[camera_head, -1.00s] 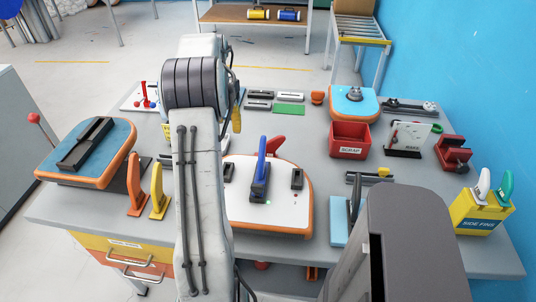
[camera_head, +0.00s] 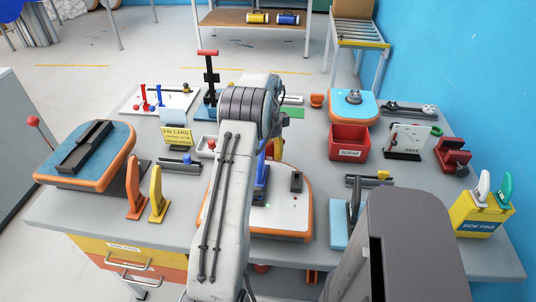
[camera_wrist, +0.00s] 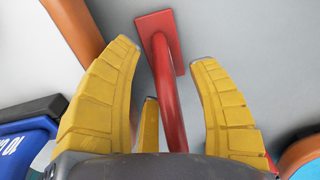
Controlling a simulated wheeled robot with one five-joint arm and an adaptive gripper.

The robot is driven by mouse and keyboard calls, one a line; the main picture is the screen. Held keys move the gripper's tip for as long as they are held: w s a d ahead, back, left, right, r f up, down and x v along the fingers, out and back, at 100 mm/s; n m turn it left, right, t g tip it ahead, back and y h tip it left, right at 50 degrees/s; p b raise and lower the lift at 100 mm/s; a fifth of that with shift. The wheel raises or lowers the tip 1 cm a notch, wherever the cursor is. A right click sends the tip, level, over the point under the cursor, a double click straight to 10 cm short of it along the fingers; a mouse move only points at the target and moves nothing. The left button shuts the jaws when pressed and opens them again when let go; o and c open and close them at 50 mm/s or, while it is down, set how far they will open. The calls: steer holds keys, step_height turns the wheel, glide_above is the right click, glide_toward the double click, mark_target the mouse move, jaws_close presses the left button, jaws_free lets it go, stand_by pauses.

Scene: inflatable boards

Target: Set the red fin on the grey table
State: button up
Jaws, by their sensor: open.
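The red fin (camera_wrist: 168,88) shows in the wrist view as a curved red strip with a flat rectangular red plate at its far end. My gripper (camera_wrist: 165,50) is open, with its yellow fingers on either side of the red fin and visible gaps between. In the head view only a little of the red fin (camera_head: 278,149) shows beside my arm, at the far edge of the white board (camera_head: 285,213); the rest is hidden. The grey table (camera_head: 330,185) carries the board. A blue fin (camera_head: 261,185) stands on the board, partly behind my arm.
A red scrap bin (camera_head: 349,142) and a yellow side-fins box (camera_head: 481,211) stand to the right. Orange and yellow fins (camera_head: 157,194) and a blue-topped board (camera_head: 95,150) are at the left. A yellow card (camera_head: 177,137) stands behind them. Bare table shows around the scrap bin.

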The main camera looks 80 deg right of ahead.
steer(key=shift+f, duration=1.05)
steer(key=shift+c, duration=0.2)
jaws_close()
